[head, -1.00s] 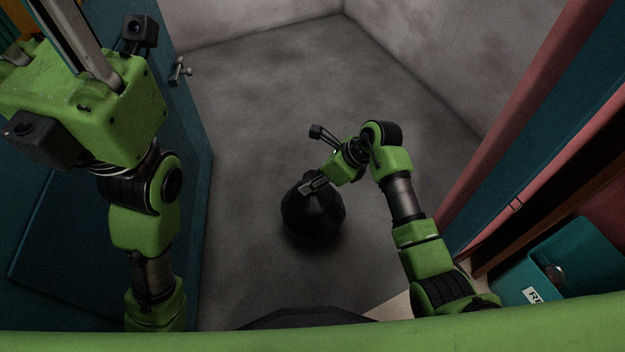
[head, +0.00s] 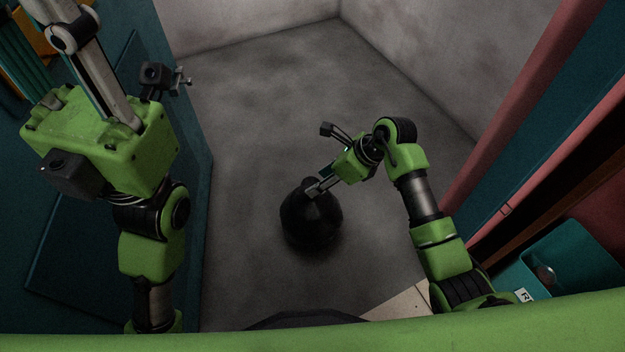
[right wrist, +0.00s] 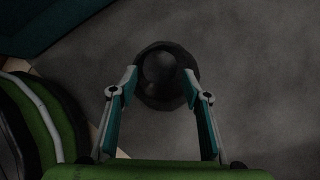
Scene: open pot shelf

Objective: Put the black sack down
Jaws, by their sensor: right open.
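The black sack (head: 311,222) is a dark, rounded bag with a narrower top. It stands upright on the grey floor in the middle of the head view. My right gripper (head: 320,161) is open above it, with one dark fingertip in front of the sack's top. In the right wrist view, the sack (right wrist: 160,62) shows beyond and between the spread fingers (right wrist: 160,84), and I see no grip on it. My left gripper is raised at the upper left of the head view, close to the camera; its jaw opening is unclear.
Bare grey floor (head: 250,110) surrounds the sack, with pale walls (head: 420,50) behind. A teal bin (head: 575,250) and a red and blue frame are at the right.

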